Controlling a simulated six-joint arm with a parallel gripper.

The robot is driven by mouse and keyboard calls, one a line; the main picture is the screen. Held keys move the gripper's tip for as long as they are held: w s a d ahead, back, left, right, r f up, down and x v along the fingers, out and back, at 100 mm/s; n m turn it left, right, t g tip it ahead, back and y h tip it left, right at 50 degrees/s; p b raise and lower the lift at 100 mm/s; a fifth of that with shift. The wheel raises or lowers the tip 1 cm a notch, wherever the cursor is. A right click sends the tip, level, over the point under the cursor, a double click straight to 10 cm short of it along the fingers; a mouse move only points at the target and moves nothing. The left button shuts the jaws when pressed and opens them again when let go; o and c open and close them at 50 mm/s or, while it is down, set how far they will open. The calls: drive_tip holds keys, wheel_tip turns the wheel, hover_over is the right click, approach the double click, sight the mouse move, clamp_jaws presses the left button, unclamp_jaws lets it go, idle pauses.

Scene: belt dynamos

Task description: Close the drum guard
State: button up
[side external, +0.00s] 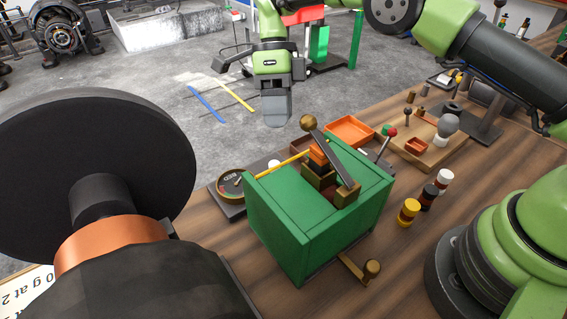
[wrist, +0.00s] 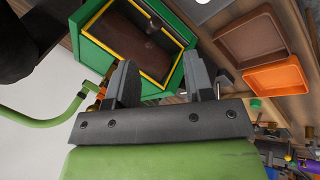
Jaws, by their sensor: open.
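The green housing (side external: 310,215) stands on the wooden bench, and it also fills the upper left of the wrist view (wrist: 100,55). A yellow edging (side external: 282,164) shows along its far upper side. In the wrist view this yellow edging (wrist: 104,52) borders a dark brown area (wrist: 130,40); I cannot tell if this is the drum guard or an opening. A dark lever with a brass ball (side external: 308,122) slants over the top. My gripper (side external: 276,112) hangs beyond the housing, apart from it in the side view. In the wrist view its jaws (wrist: 162,82) are open and empty.
An orange tray (side external: 350,130) lies behind the housing. A red-knobbed lever (side external: 391,133) rises to its right. Small yellow (side external: 409,211), black and white cylinders stand right of it. A round gauge (side external: 231,182) sits left. A large dark disc (side external: 90,160) fills the left foreground.

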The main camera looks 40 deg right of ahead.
drive_tip(key=s+f+m, duration=0.1)
drive_tip(key=f+m, duration=0.1)
drive_tip(key=s+a+f+m, duration=0.1)
drive_tip(key=s+f+m, duration=0.1)
drive_tip(key=f+m, duration=0.1)
drive_tip(key=s+a+f+m, duration=0.1)
drive_tip(key=f+m, duration=0.2)
drive_tip(key=shift+s+f+y, duration=0.1)
drive_tip(key=shift+s+y, duration=0.05)
drive_tip(key=shift+y, duration=0.25)
drive_tip(key=shift+m, duration=0.3)
clamp_jaws()
